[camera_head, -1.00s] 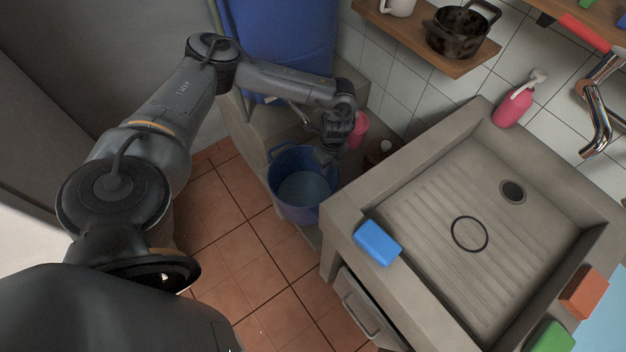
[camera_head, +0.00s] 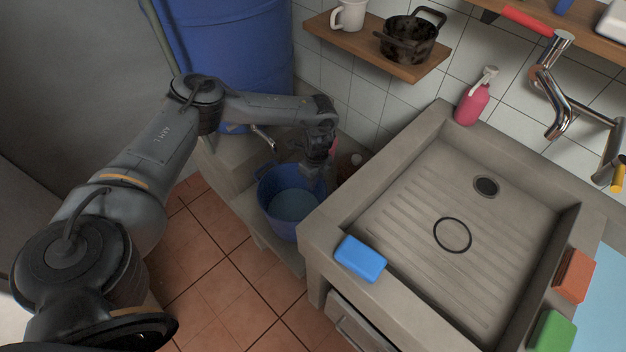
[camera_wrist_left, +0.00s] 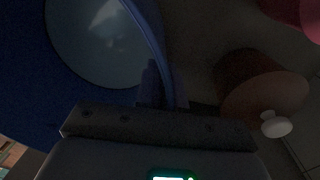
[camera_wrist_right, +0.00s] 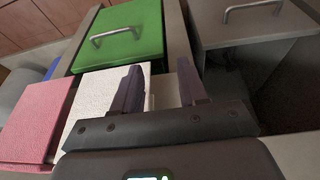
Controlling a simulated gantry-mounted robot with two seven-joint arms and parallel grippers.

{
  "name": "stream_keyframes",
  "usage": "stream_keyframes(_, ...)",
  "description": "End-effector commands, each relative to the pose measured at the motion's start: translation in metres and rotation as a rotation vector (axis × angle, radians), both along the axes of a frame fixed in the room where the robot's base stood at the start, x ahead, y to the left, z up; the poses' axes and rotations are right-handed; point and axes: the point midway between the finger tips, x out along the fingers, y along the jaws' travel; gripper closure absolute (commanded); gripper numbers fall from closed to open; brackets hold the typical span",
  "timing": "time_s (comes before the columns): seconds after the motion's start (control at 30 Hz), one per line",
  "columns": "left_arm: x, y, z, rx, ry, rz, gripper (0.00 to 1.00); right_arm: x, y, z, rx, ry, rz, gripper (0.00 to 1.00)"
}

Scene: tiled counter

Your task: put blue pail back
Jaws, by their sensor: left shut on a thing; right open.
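The blue pail (camera_head: 291,203) stands upright at the concrete ledge left of the sink, below the blue barrel. My left gripper (camera_head: 313,176) is at the pail's right rim and shut on it. In the left wrist view the pail (camera_wrist_left: 90,50) fills the upper left, with its rim running down between the fingers (camera_wrist_left: 160,90). The left fingertips are dark and partly hidden. My right gripper (camera_wrist_right: 160,88) shows only in the right wrist view. It is open and empty, above drawers or boxes with green, white and pink fronts.
The blue barrel (camera_head: 232,60) with a tap (camera_head: 264,137) stands behind the pail. The sink (camera_head: 318,222) is to the right, with a blue sponge (camera_head: 360,259) on its rim. A shelf (camera_head: 375,52) holds a mug and pot.

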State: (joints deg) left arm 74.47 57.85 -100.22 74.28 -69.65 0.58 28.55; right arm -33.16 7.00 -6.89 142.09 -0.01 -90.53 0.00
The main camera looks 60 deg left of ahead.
Motion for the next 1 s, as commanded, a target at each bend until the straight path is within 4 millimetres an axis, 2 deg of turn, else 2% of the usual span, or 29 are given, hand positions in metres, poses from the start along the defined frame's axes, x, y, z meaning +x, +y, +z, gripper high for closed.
stream_keyframes(0.1, 0.0014, -0.0005, -0.0057, -0.003, -0.003, 0.000, 1.00, -0.0002, -0.0008, -0.0042, -0.003, 0.001, 0.002, 0.57)
stream_keyframes(0.53, 0.0010, -0.0007, -0.0083, -0.002, -0.001, 0.000, 1.00, -0.0002, -0.0003, -0.0033, -0.001, 0.001, 0.001, 0.57)
stream_keyframes(0.57, 0.0003, -0.0004, -0.0099, -0.001, -0.001, -0.001, 0.88, -0.0002, -0.0002, -0.0038, -0.001, 0.001, 0.001, 0.57)
stream_keyframes(0.7, 0.0002, -0.0004, -0.0098, -0.001, -0.001, -0.001, 0.67, -0.0004, 0.0003, -0.0038, 0.001, 0.001, -0.002, 0.57)
stream_keyframes(1.0, 0.0004, -0.0002, -0.0090, -0.001, -0.001, 0.000, 0.67, -0.0004, 0.0015, -0.0037, 0.007, 0.001, -0.005, 0.57)
